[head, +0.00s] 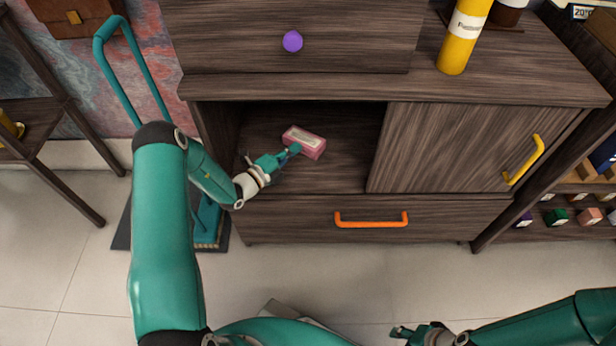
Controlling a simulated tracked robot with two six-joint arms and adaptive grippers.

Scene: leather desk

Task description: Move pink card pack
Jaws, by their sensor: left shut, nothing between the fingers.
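The pink card pack (306,141) is a small pink box with a pale label on top. It lies on the floor of the open compartment in the dark wooden cabinet (300,88). My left gripper (294,150) reaches into this compartment from the left. Its fingers are shut and empty, with the tips at the near left side of the pack. I cannot tell whether they touch it. My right gripper (402,332) is low at the bottom edge, in front of the cabinet and far from the pack. Its finger opening is too small to judge.
A sliding door with a yellow handle (525,160) covers the cabinet's right half. A drawer with an orange handle (371,219) is below. A purple knob (292,41) and a yellow bottle (463,38) are above. The tiled floor (300,270) in front is partly free.

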